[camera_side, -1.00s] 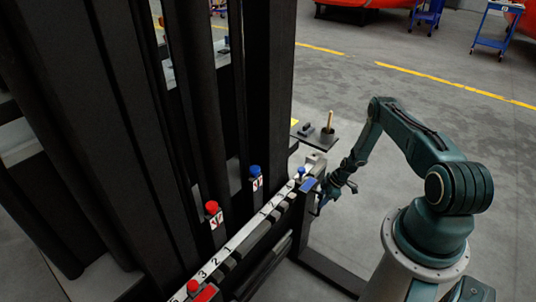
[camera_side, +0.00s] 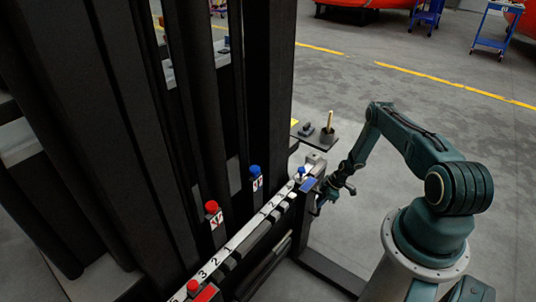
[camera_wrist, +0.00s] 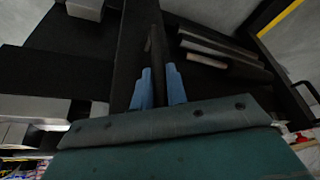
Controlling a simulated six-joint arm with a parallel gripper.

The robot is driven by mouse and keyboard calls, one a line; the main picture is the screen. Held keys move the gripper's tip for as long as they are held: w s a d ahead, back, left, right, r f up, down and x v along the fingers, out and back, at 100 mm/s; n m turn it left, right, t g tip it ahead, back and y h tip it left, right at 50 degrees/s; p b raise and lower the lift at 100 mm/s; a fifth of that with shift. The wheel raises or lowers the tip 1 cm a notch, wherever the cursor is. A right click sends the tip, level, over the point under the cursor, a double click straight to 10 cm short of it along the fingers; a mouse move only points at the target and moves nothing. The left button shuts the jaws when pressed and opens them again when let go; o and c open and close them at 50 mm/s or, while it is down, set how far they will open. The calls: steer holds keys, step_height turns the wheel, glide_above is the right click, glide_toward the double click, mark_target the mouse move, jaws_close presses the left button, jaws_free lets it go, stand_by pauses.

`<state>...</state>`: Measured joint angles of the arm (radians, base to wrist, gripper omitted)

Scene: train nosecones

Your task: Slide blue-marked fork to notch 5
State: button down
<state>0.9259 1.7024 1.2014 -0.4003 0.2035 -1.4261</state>
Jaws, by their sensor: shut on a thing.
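The blue-marked fork (camera_side: 307,185) is at the right end of the white numbered rail (camera_side: 243,233), shown by a blue plate and a blue knob (camera_side: 301,171). My gripper (camera_side: 318,201) is at this fork, on the side facing my arm. In the wrist view my gripper's blue fingers (camera_wrist: 158,89) are closed on a dark bar (camera_wrist: 156,55) between them, which looks like the fork's handle. The notch under the fork is hidden. A red-marked fork (camera_side: 205,293) sits at the lower left of the rail, past the 3.
Tall dark columns stand behind the rail, with a red knob (camera_side: 211,207) and a blue knob (camera_side: 255,171) on tagged parts in front. A small shelf (camera_side: 318,140) with a yellow-handled tool lies beyond the rail's right end. Open floor is around my arm.

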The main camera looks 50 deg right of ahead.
steer(key=shift+d, duration=1.6)
steer(key=c, duration=1.4)
jaws_free()
steer(key=shift+a, duration=0.1)
steer(key=shift+r, duration=0.1)
steer(key=v, duration=1.3)
steer(key=shift+s+r, duration=0.15)
steer(key=shift+r, duration=0.1)
steer(key=shift+r, duration=0.1)
